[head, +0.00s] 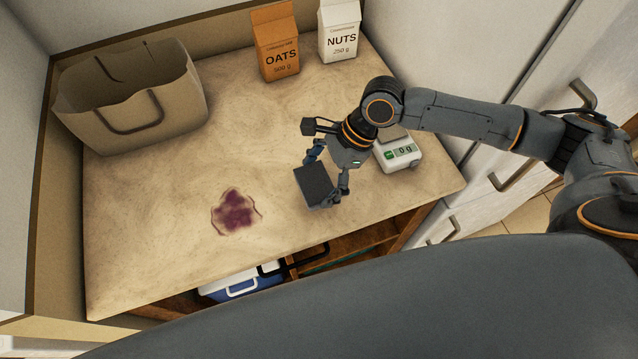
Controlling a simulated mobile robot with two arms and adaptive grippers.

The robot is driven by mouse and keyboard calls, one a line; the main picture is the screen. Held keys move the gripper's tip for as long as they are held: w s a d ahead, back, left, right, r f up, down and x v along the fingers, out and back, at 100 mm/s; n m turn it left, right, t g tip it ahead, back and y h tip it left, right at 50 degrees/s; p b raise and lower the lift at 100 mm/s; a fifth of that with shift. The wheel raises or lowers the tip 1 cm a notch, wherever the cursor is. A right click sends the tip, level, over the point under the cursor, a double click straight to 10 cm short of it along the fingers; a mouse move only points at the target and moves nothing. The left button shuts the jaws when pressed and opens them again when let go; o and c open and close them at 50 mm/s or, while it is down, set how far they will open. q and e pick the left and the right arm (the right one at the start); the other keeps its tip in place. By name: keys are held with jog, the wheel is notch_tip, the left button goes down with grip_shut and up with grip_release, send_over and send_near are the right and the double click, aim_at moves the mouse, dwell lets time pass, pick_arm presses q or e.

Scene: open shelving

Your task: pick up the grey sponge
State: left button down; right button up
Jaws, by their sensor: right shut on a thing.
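The grey sponge (314,186) is a dark grey block near the middle of the counter. My right gripper (328,182) is shut on it, with one finger on each side. The sponge appears tilted and close above the counter; I cannot tell whether it touches the surface. My left gripper is not in view.
A purple stain (236,211) lies left of the sponge on the counter (150,250). A beige bag (185,105) stands at the back left. An oats carton (276,45) and a nuts carton (340,32) stand behind. A scale (400,155) is at right. A blue-white cooler (238,287) sits below.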

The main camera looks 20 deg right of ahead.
jog(key=s+d+r+b, duration=0.1)
jog(key=s+d+r, duration=0.6)
jog(key=d+r, duration=0.3)
jog(key=shift+s+d+b, duration=0.3)
jog(key=shift+d, duration=0.6)
jog(key=shift+r, duration=0.1)
